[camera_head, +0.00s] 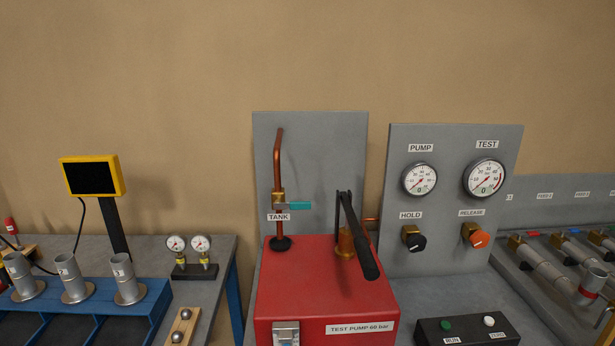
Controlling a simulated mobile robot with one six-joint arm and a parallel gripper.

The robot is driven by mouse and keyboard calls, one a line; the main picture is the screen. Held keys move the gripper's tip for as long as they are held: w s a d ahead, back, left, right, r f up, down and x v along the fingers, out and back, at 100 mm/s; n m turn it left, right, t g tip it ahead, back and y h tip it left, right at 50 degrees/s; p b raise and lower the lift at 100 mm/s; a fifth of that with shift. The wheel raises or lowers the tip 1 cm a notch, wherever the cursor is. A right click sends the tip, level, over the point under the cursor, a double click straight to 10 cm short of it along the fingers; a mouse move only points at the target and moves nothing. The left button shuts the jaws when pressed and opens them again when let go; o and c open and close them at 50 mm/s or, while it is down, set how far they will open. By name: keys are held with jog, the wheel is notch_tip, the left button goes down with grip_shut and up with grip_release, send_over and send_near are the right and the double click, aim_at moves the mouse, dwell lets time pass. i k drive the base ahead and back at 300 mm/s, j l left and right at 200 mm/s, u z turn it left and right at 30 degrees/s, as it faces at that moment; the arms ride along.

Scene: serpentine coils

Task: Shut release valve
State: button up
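The release valve (477,238) has an orange knob on a brass body, on the grey panel (450,270) under the label RELEASE (472,213). A pale mark shows on the knob face, but I cannot tell from it whether the valve is open or shut. To its left, under the label HOLD, is the hold valve (416,241) with a black knob. Above them are the PUMP gauge (419,179) and the TEST gauge (484,178), both with the needle at the low end of the scale. My gripper is not in view.
Left of the panel stands the red test pump (310,300) with a black lever (360,240) rising and leaning forward. A dark box (467,331) with RUN and ZERO buttons sits in front below the valves. Pipe coils (560,270) lie at the right.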

aim_at(479, 240)
jog(key=i+l+u, duration=0.4)
jog(key=l, duration=0.35)
jog(key=i+l+u, duration=0.2)
jog(key=l, duration=0.2)
